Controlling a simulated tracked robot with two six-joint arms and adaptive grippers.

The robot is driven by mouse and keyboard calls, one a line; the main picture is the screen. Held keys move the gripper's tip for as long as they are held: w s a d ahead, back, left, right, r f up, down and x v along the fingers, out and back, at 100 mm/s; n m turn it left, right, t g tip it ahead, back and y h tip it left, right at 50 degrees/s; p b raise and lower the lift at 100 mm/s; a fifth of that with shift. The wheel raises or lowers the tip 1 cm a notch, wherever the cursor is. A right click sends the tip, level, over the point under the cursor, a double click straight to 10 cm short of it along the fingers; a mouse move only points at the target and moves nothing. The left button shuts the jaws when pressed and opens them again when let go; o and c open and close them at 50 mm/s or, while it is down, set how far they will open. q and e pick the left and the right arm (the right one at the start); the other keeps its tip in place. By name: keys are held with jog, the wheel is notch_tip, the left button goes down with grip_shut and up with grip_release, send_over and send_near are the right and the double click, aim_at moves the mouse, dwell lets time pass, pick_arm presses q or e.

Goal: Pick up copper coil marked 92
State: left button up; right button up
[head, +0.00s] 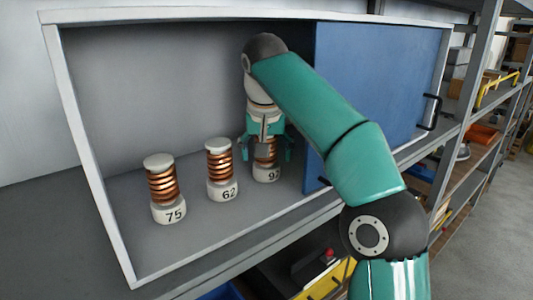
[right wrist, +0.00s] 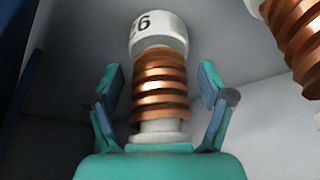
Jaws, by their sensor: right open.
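The copper coil marked 92 (head: 267,174) stands upright in the cabinet, right of the other coils. Its white base with the number shows in the head view, and its upper part is mostly hidden behind my right gripper (head: 267,150). In the right wrist view the coil (right wrist: 160,85) appears with its number upside down. It stands between the two spread fingers of my right gripper (right wrist: 159,88), with a visible gap on each side. The gripper is open and holds nothing. My left gripper is in neither view.
Coil 62 (head: 221,171) stands just left of coil 92, and coil 75 (head: 163,190) is farther left. A blue sliding door (head: 375,80) covers the cabinet's right half, close to my right arm. The white cabinet frame (head: 85,150) bounds the left side.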

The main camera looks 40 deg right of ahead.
jog(key=c, duration=1.4)
jog(key=shift+d+r, duration=0.1)
jog(key=shift+r, duration=0.05)
jog(key=shift+c, duration=0.2)
